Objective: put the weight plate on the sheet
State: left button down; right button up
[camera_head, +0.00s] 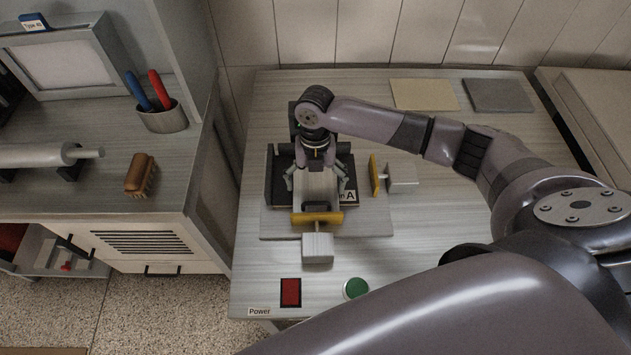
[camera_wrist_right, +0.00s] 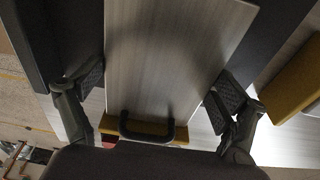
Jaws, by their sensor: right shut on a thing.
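My right gripper (camera_head: 316,182) points down over the dark fixture marked A (camera_head: 348,196). In the right wrist view its two fingers (camera_wrist_right: 155,92) stand on either side of a pale grey plate with a black handle (camera_wrist_right: 165,55), which looks like the weight plate. The gripper is shut on it. In the head view the pale plate (camera_head: 318,190) shows partly between the fingers, with its far part hidden by the wrist. I cannot tell which surface is the sheet: a tan sheet (camera_head: 424,95) and a dark grey one (camera_head: 498,95) lie at the back of the table. My left gripper is not in view.
Yellow-faced pushers stand at the front (camera_head: 317,219) and right (camera_head: 376,175) of the fixture, close to the gripper. A red switch (camera_head: 290,292) and a green button (camera_head: 356,288) sit at the front edge. The table (camera_head: 440,210) is clear right of the fixture.

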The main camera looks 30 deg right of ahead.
aim_at(315, 180)
jog(key=o, duration=1.7)
jog(key=shift+r, duration=0.1)
jog(key=shift+w+r, duration=0.1)
jog(key=shift+r, duration=0.2)
jog(key=r+b, duration=0.1)
jog(key=r, duration=0.2)
jog(key=w+r+b, duration=0.1)
jog(key=r, duration=0.7)
jog(key=shift+w+d+r+b, duration=0.15)
jog(key=shift+d+b, duration=0.2)
jog(key=shift+b, duration=0.05)
